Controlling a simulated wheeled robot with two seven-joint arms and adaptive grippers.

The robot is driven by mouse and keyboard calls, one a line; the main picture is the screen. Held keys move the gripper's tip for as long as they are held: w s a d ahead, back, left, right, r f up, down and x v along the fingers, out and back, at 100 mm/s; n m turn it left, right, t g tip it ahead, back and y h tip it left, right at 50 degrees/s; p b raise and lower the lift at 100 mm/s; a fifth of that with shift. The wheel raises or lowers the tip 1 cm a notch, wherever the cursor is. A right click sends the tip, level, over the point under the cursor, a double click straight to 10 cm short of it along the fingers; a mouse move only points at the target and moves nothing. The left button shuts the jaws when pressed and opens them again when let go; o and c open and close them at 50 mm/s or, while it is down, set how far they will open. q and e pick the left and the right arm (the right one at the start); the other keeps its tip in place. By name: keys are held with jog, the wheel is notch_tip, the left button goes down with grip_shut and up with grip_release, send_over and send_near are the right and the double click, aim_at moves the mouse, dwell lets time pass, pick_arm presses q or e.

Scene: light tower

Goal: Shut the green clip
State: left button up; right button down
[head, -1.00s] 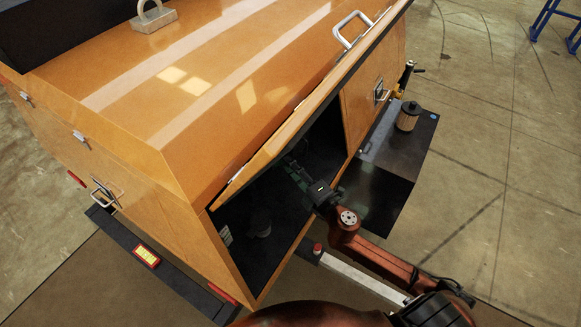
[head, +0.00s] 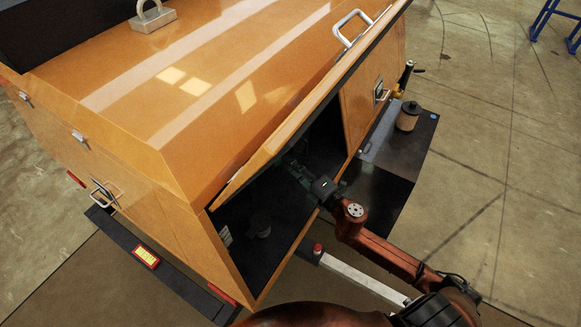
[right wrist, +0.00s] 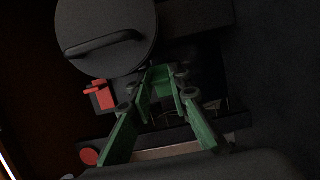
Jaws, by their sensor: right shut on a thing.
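My right gripper (right wrist: 160,88) reaches through the open side of the orange housing. Its green fingers run forward and come together below a round black lid. In the head view the right gripper (head: 293,168) is small and dark inside the opening. It is shut on a green part, which I take as the green clip (right wrist: 160,76); it is dim and hard to tell from the green fingertips. Whether the clip lies flat or stands off cannot be seen. My left gripper is not in view.
The round black lid (right wrist: 105,38) with a bar handle is just above the fingertips. A red part (right wrist: 103,96) and a red disc (right wrist: 89,156) lie to the left. A brown canister (head: 408,117) stands outside on a black box.

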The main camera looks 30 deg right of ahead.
jog(key=shift+w+d+f+n+g+y, duration=0.1)
jog(key=shift+w+n+g+y, duration=0.15)
jog(key=shift+n+y, duration=0.35)
jog(key=shift+w+d+n+g+y, duration=0.1)
jog(key=shift+n+g+y, duration=0.2)
jog(key=shift+y, duration=0.5)
jog(key=c, duration=2.1)
grip_release()
jog(key=shift+a+h, duration=0.1)
jog(key=shift+h, duration=0.2)
